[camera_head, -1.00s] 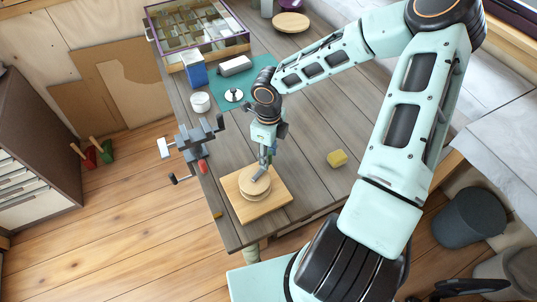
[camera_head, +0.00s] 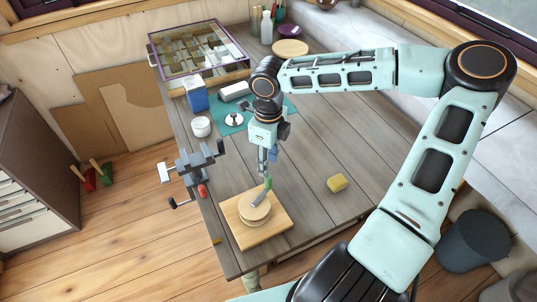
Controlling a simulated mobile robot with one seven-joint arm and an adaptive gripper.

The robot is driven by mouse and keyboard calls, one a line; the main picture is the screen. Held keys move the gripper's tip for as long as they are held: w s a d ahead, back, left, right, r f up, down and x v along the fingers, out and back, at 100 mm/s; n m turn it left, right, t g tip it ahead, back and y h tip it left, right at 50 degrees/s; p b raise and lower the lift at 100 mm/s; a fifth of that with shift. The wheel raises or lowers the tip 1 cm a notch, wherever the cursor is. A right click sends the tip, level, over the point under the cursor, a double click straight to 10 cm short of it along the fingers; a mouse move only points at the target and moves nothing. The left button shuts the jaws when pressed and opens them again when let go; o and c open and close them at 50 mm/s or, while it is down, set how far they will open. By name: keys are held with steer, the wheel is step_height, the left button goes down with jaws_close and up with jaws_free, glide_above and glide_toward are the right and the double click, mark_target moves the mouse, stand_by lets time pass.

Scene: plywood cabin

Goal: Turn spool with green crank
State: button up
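The spool (camera_head: 254,214) is a round pale wooden disc lying flat on a square wooden board (camera_head: 272,229) near the table's front corner. A grey crank arm lies across its top, and a short green crank handle (camera_head: 267,184) stands up, slightly tilted, at the spool's far edge. My gripper (camera_head: 263,173) points down just above and behind the green handle. It is too small in the picture to tell whether its fingers are open, or whether they touch the handle.
A grey vise (camera_head: 193,165) with a red-handled tool beside it is clamped at the table's left edge. A white jar (camera_head: 201,127), a blue box (camera_head: 196,97) and a glass-topped case (camera_head: 200,50) stand farther back. The table's middle is clear.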

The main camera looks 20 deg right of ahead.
step_height(320, 180, up, 3)
steer(key=shift+f, duration=0.1)
stand_by(0.3)
